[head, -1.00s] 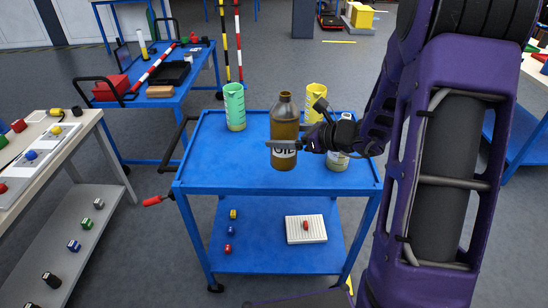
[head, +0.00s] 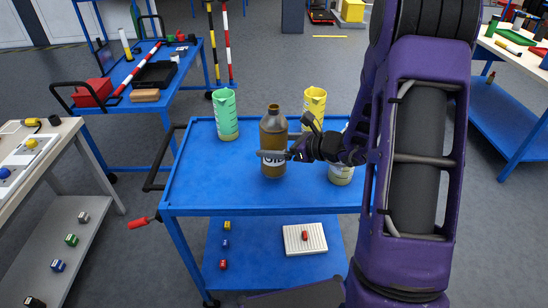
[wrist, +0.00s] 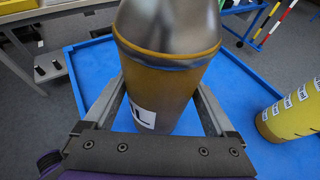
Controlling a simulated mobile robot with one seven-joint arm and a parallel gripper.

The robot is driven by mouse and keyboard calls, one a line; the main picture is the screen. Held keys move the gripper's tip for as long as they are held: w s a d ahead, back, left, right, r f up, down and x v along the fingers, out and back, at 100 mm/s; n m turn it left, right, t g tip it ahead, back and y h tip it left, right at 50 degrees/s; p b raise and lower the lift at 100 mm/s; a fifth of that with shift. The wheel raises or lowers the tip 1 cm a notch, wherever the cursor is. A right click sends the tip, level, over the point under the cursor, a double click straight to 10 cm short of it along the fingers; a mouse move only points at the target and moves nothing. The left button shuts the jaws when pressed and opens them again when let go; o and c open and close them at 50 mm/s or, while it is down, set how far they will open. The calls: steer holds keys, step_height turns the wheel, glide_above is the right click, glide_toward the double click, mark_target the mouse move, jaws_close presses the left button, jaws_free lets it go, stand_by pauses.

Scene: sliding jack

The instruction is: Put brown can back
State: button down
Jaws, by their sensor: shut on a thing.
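The brown can (head: 272,133), a bottle-shaped container with a white "OIL" label, is upright over the top of the blue cart (head: 235,183). I cannot tell whether its base touches the cart. My gripper (head: 275,154) reaches in from the right and is shut around the can's body. In the wrist view the brown can (wrist: 165,85) fills the middle, with a finger on either side. Its top is cut off there, and in the head view the far finger is hidden behind it.
A green jug (head: 225,115) stands left of the can. A yellow jug (head: 314,105) stands behind right. A pale container (head: 340,174) stands at the right, partly hidden by my gripper. The cart's left front top is clear. Its lower shelf holds a white block (head: 305,240) and small coloured pieces.

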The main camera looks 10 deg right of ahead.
steer(key=shift+f, duration=1.75)
steer(key=shift+f+b, duration=0.1)
steer(key=shift+b, duration=0.2)
steer(key=shift+f, duration=0.15)
jaws_free()
steer(key=shift+r, duration=0.35)
steer(key=v, duration=1.2)
steer(key=shift+f+p, duration=0.15)
steer(key=shift+p, duration=0.3)
